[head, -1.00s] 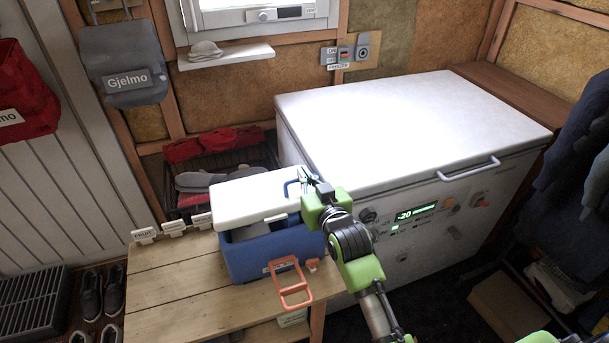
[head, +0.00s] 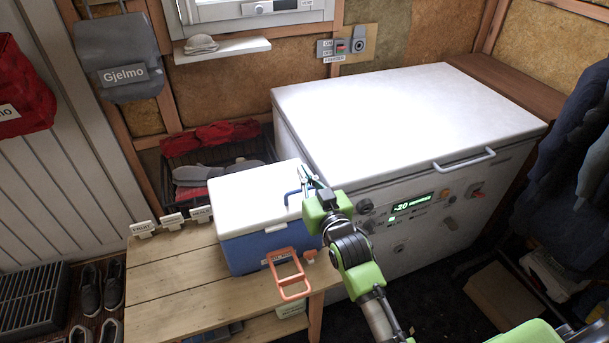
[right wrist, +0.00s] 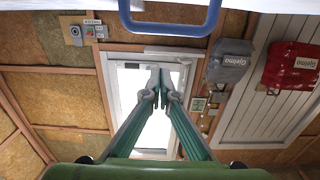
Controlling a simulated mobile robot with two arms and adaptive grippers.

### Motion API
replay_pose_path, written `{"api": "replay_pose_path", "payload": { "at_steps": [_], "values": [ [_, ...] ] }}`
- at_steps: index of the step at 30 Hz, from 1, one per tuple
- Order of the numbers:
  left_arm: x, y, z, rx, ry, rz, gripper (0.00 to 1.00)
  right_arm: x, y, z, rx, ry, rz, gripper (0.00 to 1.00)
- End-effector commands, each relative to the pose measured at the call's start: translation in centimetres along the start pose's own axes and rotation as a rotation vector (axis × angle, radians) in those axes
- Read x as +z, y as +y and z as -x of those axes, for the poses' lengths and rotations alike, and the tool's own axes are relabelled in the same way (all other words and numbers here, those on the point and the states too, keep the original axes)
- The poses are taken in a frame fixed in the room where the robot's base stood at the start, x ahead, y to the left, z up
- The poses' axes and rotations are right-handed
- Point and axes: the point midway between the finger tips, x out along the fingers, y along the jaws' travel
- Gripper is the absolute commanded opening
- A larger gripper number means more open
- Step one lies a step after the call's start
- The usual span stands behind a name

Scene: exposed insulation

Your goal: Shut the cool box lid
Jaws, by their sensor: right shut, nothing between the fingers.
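The cool box (head: 262,248) is blue with a white lid (head: 255,192) and stands on the wooden bench. The lid lies flat on the body, and no gap shows along its front edge. A blue handle (head: 293,196) is on the lid's right side; it also shows at the top of the right wrist view (right wrist: 170,18). My left gripper is not in view.
A white chest freezer (head: 400,110) stands close on the right, with a front handle (head: 464,161). The wooden bench (head: 160,290) has free room left of the box. A dark basket of clothes (head: 180,165) is behind it.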

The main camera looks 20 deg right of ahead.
Motion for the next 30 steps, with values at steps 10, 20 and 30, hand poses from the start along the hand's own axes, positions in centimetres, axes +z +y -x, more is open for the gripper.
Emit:
{"api": "replay_pose_path", "payload": {
  "at_steps": [10, 20, 30],
  "values": [
    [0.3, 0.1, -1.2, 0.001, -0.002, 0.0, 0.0, 1.4, 0.0, 6.9, 0.0, -0.003, -0.001, 0.0],
    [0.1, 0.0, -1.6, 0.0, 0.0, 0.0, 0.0, 1.6, 0.1, 9.7, 0.0, 0.0, -0.001, 0.0],
    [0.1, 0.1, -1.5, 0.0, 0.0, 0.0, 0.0, 5.0, -0.2, 11.6, -0.01, -0.164, 0.012, 0.0]
  ]
}}
